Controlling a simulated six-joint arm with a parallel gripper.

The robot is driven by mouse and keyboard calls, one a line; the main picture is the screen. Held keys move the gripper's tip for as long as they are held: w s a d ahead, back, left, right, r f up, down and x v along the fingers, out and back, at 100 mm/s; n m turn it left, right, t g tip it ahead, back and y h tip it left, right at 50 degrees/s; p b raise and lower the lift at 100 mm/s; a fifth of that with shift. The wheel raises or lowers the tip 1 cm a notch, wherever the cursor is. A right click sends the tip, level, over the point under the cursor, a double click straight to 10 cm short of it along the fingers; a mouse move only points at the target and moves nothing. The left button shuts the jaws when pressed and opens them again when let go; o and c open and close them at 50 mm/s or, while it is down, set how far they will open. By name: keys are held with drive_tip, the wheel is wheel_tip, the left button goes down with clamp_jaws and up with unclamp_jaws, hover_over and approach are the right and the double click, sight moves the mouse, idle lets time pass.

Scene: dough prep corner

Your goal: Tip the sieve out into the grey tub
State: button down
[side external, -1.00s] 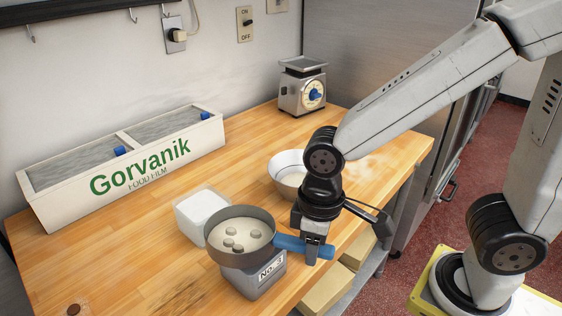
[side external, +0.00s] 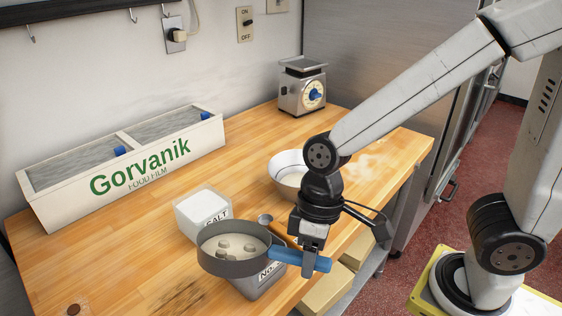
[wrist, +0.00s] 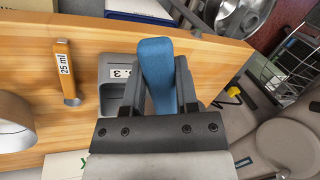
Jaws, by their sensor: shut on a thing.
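The sieve (side external: 232,267), a grey round pan with a blue handle (side external: 301,260), hangs over the grey tub (side external: 258,287) in the side view. Several pale round lumps (side external: 238,247) lie inside it, and it looks about level. My gripper (side external: 314,258) is shut on the blue handle, which also stands between the fingers (wrist: 159,85) in the wrist view. The tub, labelled No. 3, stands on the bench, partly hidden under the sieve. In the wrist view part of the tub (wrist: 112,72) shows behind the handle.
A white salt tub (side external: 203,207) stands close behind the sieve. A measuring spoon (wrist: 67,75) marked 25 ml lies beside the grey tub. A white bowl (side external: 289,170), scale (side external: 302,88) and film box (side external: 135,165) stand farther back. The bench's left front is clear.

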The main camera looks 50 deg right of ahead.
drive_tip(key=shift+w+d+r+g+y, duration=0.15)
drive_tip(key=shift+r+g+y, duration=0.25)
drive_tip(key=shift+y, duration=0.5)
drive_tip(key=shift+w+d+r+g+y, duration=0.1)
drive_tip(key=shift+d+r+g+y, duration=0.2)
drive_tip(key=shift+y, duration=0.6)
drive_tip(key=d+g+y, duration=0.1)
drive_tip(key=y, duration=0.2)
drive_tip(key=w+d+g+y, duration=0.1)
drive_tip(key=y, duration=0.1)
drive_tip(key=d+g+y, duration=0.1)
drive_tip(key=y, duration=0.2)
drive_tip(key=shift+w+d+r+g+y, duration=0.2)
drive_tip(key=shift+w+d+g+y, duration=0.1)
drive_tip(key=shift+d+g, duration=0.1)
drive_tip(key=shift+r+t+h, duration=0.45)
drive_tip(key=shift+t+h, duration=0.1)
drive_tip(key=shift+h, duration=0.6)
drive_tip(key=shift+r+t+h, duration=0.45)
drive_tip(key=shift+t+h, duration=0.1)
drive_tip(key=shift+h, duration=0.6)
drive_tip(key=shift+a+r, duration=0.1)
